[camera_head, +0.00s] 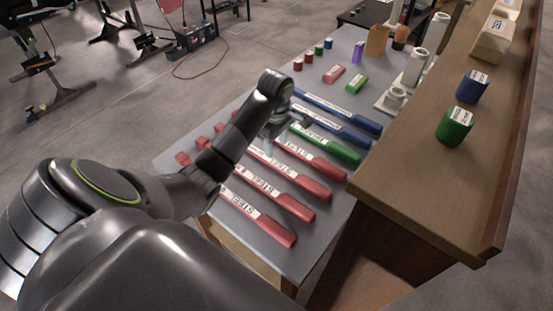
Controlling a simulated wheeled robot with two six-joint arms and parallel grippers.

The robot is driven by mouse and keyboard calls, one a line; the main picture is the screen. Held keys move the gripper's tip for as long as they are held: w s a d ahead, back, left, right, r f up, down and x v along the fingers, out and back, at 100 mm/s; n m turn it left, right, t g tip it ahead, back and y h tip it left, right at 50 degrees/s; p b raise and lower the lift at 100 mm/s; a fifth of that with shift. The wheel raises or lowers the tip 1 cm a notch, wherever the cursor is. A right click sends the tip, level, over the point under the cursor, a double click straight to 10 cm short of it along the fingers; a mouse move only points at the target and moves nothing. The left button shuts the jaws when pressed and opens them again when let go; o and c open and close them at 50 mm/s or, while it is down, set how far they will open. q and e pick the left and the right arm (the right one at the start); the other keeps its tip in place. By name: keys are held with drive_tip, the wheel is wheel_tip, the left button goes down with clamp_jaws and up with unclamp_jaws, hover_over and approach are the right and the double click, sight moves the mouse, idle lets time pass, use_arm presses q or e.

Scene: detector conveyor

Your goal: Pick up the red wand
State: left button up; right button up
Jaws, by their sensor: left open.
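Several red wands with white labels lie side by side on the grey table: the nearest (262,218), a second (292,205), a third (305,183) and a fourth (325,165). Their far-left ends are partly covered by my left arm. My left gripper (272,143) points down over the row, by the upper red wands; its fingers are small in the picture and it is open. I cannot tell whether it touches a wand. My right gripper is not in view.
A green wand (335,147) and blue wands (350,113) lie beyond the red ones. Small colored blocks and white cylinders (416,66) stand farther back. A raised wooden shelf (430,170) with green (455,126) and blue (472,87) cylinders borders the table on the right.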

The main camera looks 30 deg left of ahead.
use_arm(q)
drive_tip(key=b, duration=0.4)
hover_over(276, 163)
drive_tip(key=shift+s+d+f, duration=0.1)
drive_tip(key=shift+f, duration=1)
drive_tip(key=shift+s+f, duration=0.1)
drive_tip(key=shift+f, duration=0.95)
wheel_tip(276, 163, down, 4)
drive_tip(key=shift+w+r+b, duration=0.15)
drive_tip(key=shift+r+b, duration=0.1)
drive_tip(key=shift+b, duration=0.95)
drive_tip(key=shift+f, duration=0.3)
drive_tip(key=shift+c, duration=0.4)
clamp_jaws()
